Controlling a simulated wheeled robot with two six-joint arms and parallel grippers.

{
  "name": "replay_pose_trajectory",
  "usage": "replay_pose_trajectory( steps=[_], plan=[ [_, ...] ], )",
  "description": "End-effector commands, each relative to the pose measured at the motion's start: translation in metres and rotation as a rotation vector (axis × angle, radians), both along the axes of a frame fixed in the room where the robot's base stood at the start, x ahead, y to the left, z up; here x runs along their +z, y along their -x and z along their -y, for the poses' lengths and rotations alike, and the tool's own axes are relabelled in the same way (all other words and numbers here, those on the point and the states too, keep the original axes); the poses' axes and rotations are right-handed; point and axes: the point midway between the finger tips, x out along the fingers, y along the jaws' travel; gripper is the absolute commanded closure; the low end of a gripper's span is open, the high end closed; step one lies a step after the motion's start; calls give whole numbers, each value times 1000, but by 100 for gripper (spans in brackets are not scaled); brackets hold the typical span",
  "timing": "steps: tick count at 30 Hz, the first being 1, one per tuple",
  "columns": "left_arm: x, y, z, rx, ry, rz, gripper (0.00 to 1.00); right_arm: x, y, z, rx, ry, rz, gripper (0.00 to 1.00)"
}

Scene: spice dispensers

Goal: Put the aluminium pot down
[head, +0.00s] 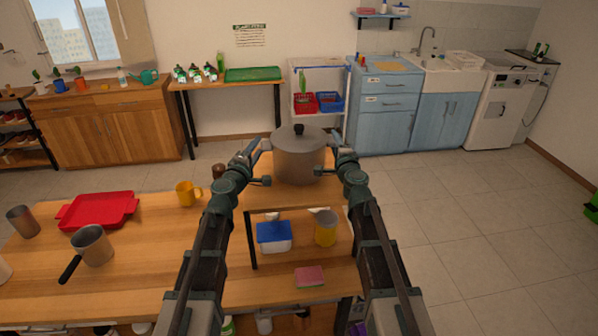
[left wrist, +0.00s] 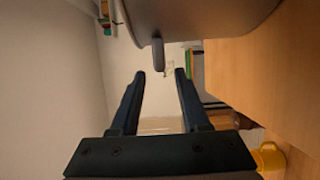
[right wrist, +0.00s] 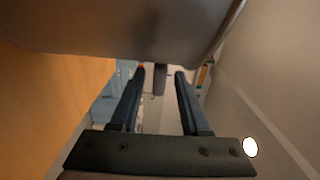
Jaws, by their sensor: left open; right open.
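The aluminium pot (head: 300,160), with a lid and a black knob, stands upright on the raised wooden shelf (head: 292,200) on the table. My left gripper (head: 254,152) is at the pot's left side and my right gripper (head: 344,156) at its right side. In the left wrist view the pot wall (left wrist: 200,15) is close ahead, and a dark handle (left wrist: 158,56) shows between the open fingertips (left wrist: 160,72). In the right wrist view the pot (right wrist: 120,28) is equally close, with its other handle (right wrist: 159,80) between the open fingertips (right wrist: 160,71). Both grippers are open.
Under the shelf are a blue-lidded box (head: 274,236) and a yellow can (head: 325,228). A pink sponge (head: 310,277) lies in front. A yellow mug (head: 187,193), red tray (head: 98,210) and saucepan (head: 91,246) stand on the table to the left. Right of the table is open floor.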

Motion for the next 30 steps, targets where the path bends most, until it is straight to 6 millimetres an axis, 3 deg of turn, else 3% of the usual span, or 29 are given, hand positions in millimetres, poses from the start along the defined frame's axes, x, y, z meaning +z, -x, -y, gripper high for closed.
replay_pose_trajectory(
  steps=[1, 6, 12, 23, 30],
  plan=[
    [0, 15, -3, 1, 0, 0, 54, 0, 0, 0, 0, 0, 0, 54],
    [0, 50, -12, 1, 0, 0, 54, 0, 0, 0, 0, 0, 0, 54],
    [0, 78, -21, 0, 0, -1, 54, 0, 0, 0, 0, 0, 0, 54],
    [0, 80, -22, -1, 0, -1, 54, 0, 7, 1, 0, 0, 0, 54],
    [0, 80, -22, 0, 0, -1, 54, 0, 40, 5, 0, 0, 0, 54]
  ],
)
